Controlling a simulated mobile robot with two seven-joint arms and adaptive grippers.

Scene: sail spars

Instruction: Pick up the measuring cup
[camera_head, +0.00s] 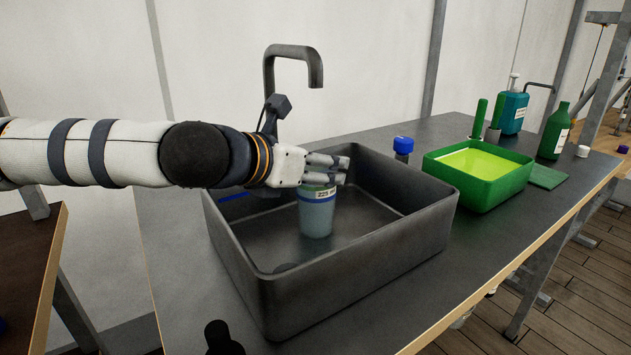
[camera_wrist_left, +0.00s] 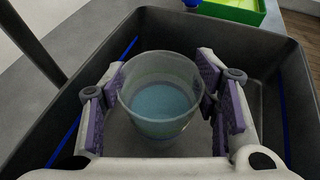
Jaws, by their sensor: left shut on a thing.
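The measuring cup (camera_head: 316,214) is a translucent, bluish cup with a label near its rim. It is upright within the dark grey sink basin (camera_head: 330,290). My left gripper (camera_head: 335,172) reaches over the basin from the left and is shut on the cup near its rim. In the left wrist view, the cup (camera_wrist_left: 160,97) sits between the purple finger pads of the gripper (camera_wrist_left: 160,105), and bluish content shows inside it. Whether the cup's base touches the basin floor is hard to tell. My right gripper is not in view.
A grey faucet (camera_head: 291,55) stands behind the basin. A blue-capped bottle (camera_head: 403,147) is at the basin's right rim. A green tub (camera_head: 490,186) with yellow-green content, a teal bottle (camera_head: 511,113) and a green bottle (camera_head: 553,132) stand to the right. The counter's front right is clear.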

